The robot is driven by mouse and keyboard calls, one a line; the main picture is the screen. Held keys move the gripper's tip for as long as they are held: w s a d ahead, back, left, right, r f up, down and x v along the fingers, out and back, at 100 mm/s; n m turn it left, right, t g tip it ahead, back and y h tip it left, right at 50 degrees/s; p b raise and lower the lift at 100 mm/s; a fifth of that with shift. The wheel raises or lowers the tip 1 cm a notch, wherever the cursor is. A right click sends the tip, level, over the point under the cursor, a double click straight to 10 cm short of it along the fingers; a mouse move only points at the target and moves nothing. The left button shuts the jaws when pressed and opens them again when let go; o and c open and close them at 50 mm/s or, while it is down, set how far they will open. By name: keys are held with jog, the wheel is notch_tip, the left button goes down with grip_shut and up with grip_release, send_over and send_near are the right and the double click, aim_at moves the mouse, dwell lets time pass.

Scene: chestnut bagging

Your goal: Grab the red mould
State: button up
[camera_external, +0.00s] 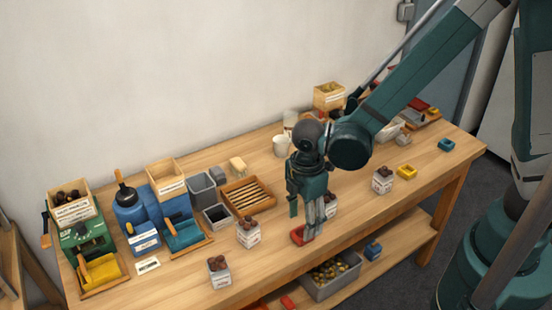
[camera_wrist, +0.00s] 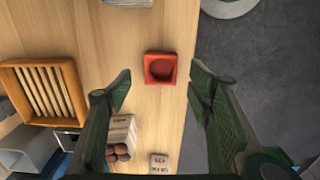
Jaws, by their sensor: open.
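The red mould (camera_wrist: 160,68) is a small square block with a round hollow, lying flat near the front edge of the wooden table. In the wrist view it sits between and ahead of my open, empty fingers. In the external view the red mould (camera_external: 298,235) is partly hidden behind my gripper (camera_external: 306,222), which points down just over it. In the wrist view my gripper (camera_wrist: 160,85) has its two fingers spread wide on either side of the mould. I cannot tell the exact height gap.
A slatted wooden tray (camera_external: 248,197) lies to the left. Bags of chestnuts stand nearby, one at the left (camera_external: 248,233) and one at the right (camera_external: 382,180). A yellow mould (camera_external: 406,171) and a blue mould (camera_external: 446,145) lie farther right. The table's front edge is close.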

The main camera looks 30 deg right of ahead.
aim_at(302, 236)
jog(key=shift+f, duration=2.1)
jog(key=shift+c, duration=0.4)
jog(key=c, duration=0.9)
